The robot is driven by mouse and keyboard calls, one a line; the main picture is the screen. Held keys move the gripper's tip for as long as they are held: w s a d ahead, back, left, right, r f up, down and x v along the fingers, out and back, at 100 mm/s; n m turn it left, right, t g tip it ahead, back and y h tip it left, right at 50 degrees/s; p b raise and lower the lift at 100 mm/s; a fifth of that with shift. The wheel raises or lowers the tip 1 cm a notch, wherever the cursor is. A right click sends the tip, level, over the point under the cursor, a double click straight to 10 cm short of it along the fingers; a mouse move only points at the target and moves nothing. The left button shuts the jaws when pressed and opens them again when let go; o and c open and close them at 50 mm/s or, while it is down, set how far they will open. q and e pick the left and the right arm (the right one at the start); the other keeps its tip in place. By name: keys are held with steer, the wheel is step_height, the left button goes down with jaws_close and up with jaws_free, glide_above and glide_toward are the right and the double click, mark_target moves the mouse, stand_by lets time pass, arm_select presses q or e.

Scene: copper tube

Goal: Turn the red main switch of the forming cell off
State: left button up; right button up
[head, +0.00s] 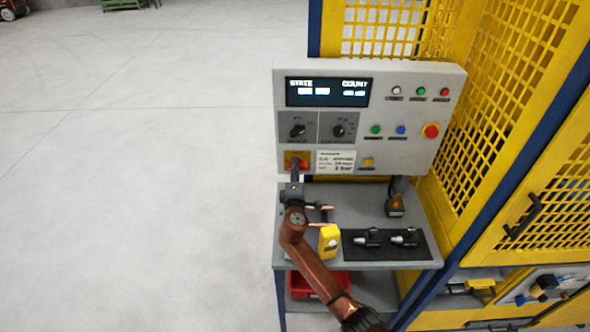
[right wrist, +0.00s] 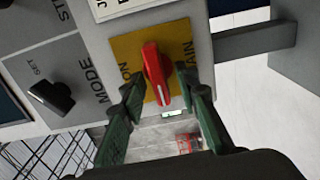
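The red main switch (right wrist: 155,74) is a red knob handle on a yellow plate (right wrist: 126,46) at the lower left of the control panel (head: 375,80). In the right wrist view its handle runs nearly up and down, with a pale mark at its lower end. Part of an "ON" label shows to its left and part of "MAIN" to its right. In the head view the switch (head: 304,166) is partly hidden by my right gripper (head: 295,166). The right gripper (right wrist: 159,84) is open, one finger on each side of the handle, with gaps visible. My left gripper is out of view.
A black mode knob (right wrist: 50,96) is beside the switch. Below the panel, a grey bench (head: 345,200) holds a yellow block (head: 328,240) and a dark mat (head: 420,243) with metal fittings. Yellow mesh guarding (head: 490,110) stands right.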

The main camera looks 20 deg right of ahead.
steer(key=shift+s, duration=0.1)
steer(key=v, duration=1.2)
steer(key=shift+r, duration=0.1)
